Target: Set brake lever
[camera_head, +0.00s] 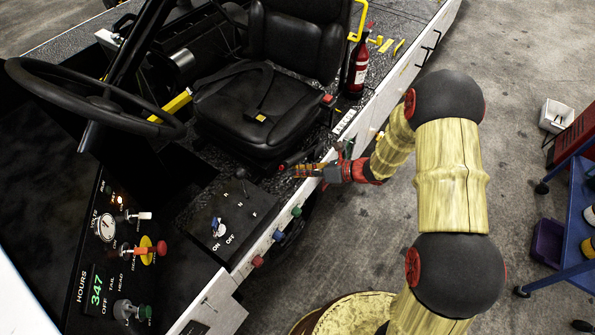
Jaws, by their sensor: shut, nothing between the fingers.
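My gripper (297,171) is at the right side of the loader's cab, just in front of the seat. Its fingers are closed together and point left. A thin dark lever with a small red tip (283,167) shows right at the fingertips; it may be the brake lever, but no label is readable. I cannot tell whether the fingers touch it.
The black seat (262,105) is behind the fingers. A console (228,218) with a blue-knobbed switch lies in front of them. A fire extinguisher (358,68) stands by the seat. The steering wheel (95,97) is at left. A blue cart (574,215) is at right; the floor between is clear.

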